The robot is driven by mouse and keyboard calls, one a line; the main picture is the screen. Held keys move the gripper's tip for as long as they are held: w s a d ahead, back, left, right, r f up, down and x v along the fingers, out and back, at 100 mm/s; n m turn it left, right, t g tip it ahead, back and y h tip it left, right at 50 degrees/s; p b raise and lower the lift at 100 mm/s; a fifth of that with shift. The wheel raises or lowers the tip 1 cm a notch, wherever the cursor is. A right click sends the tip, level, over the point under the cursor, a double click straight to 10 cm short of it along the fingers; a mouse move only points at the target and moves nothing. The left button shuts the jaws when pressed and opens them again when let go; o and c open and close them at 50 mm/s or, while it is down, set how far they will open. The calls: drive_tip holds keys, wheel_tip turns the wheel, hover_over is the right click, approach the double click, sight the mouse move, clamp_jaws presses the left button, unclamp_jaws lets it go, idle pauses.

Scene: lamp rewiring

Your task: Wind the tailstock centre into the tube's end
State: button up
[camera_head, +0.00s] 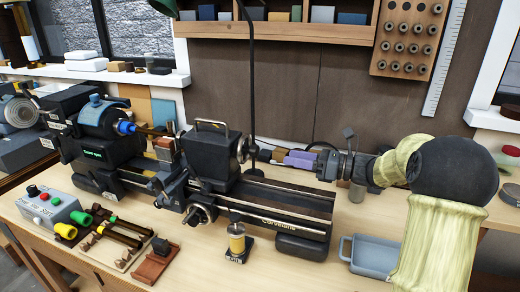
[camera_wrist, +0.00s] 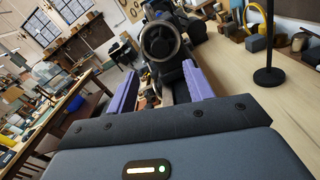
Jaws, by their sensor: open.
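The tailstock (camera_head: 213,155) is the dark block with a bar handle on top, in the middle of the lathe bed. Its round handwheel (camera_head: 243,149) faces right towards my gripper (camera_head: 289,158). In the wrist view the handwheel (camera_wrist: 160,40) is a dark ring ahead, between and beyond the fingertips. My gripper (camera_wrist: 160,78) is open, its two purple fingers apart with nothing between them. It stands right of the handwheel, apart from it. A thin brownish piece, perhaps the tube (camera_head: 153,130), shows by the blue chuck end; the centre's tip and any contact cannot be made out.
The lathe bed (camera_head: 275,200) runs below my gripper. A black lamp stem (camera_head: 252,80) rises behind the handwheel and gripper. A small yellow spool stand (camera_head: 237,240) is in front, a blue-grey tray (camera_head: 372,256) at right. A control box (camera_head: 48,207) sits front left.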

sight(258, 151)
drive_tip(key=p+x, duration=0.2)
drive_tip(key=x, duration=0.8)
drive_tip(key=shift+w+a, duration=0.1)
drive_tip(key=shift+a, duration=0.1)
drive_tip(key=c, duration=1)
